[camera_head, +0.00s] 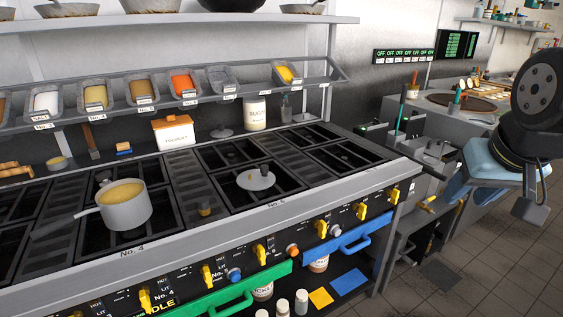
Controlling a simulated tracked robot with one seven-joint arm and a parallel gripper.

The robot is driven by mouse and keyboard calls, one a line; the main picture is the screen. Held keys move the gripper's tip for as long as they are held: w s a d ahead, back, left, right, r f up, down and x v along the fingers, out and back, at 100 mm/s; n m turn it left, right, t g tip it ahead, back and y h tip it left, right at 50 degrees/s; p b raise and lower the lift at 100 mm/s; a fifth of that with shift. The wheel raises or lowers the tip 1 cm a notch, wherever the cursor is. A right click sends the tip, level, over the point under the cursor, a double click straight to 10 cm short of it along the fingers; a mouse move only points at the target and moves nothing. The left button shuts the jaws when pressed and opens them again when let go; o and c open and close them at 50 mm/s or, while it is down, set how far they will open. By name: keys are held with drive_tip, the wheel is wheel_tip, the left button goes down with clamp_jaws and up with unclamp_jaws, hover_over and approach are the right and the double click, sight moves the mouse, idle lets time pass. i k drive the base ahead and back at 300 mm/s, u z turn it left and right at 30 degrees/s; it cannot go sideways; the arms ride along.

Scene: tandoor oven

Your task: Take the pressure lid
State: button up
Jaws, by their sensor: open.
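A round grey lid with a raised knob (256,179) lies flat on the burner grate above the "No. 5" label; it looks like the pressure lid. A smaller round grey piece with a knob (222,132) sits behind the burners near the wall. My gripper (492,200) is at the right edge of the view, open and empty. It is well to the right of the lid, beyond the stove's right end and apart from it.
A saucepan with yellow contents (124,212) stands on the "No. 4" burner, its handle pointing left. A sloped rack of food trays (140,92) hangs behind. Yellow knobs and green and blue handles line the stove front.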

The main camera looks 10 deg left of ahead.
sight(262, 178)
drive_tip(key=u, duration=0.05)
drive_tip(key=i, duration=0.9)
drive_tip(key=u, duration=0.2)
